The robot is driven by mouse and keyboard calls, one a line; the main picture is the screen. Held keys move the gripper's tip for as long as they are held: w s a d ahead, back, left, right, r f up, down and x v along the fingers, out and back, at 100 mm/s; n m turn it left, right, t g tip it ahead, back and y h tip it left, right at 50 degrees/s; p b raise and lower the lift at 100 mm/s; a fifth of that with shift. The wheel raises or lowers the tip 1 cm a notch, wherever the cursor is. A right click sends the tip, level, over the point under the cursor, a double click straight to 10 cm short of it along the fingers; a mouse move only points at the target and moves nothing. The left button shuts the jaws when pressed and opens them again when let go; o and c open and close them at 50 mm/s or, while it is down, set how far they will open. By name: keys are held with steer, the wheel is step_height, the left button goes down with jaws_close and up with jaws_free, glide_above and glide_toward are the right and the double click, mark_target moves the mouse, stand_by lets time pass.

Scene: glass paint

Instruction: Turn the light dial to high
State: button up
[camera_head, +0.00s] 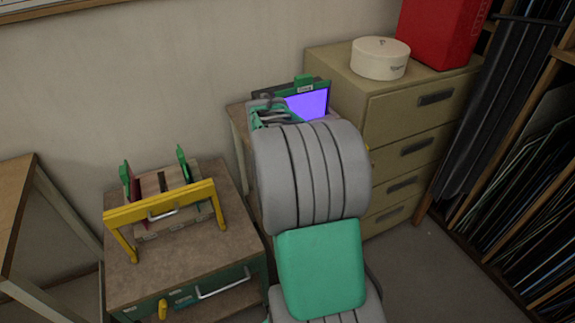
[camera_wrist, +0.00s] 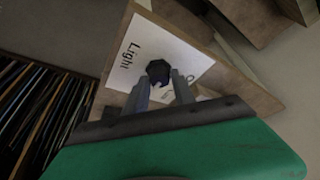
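The light dial (camera_wrist: 158,70) is a small dark faceted knob in the wrist view. It sits on a white plate (camera_wrist: 132,52) printed "Light", fixed to a brown board. My gripper (camera_wrist: 160,82) has its two grey fingers apart, with the knob at the gap between their tips. I cannot tell whether either finger touches the knob. Part of the plate's other lettering is hidden behind the right finger, so the dial's setting is not readable. In the head view my grey and green arm covers the middle, and the dial does not show.
A green-framed device with a glowing violet panel (camera_head: 308,103) stands behind my arm. A drawer cabinet (camera_head: 400,90) with a round white box (camera_head: 380,58) and a red box (camera_head: 437,30) is at right. A yellow-framed rack (camera_head: 160,203) stands on a small left table.

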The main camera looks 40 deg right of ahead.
steer(key=o, duration=0.4)
steer(key=v, duration=0.7)
steer(key=shift+a+r, duration=0.1)
steer(key=shift+r, duration=0.25)
steer(key=shift+s, duration=0.1)
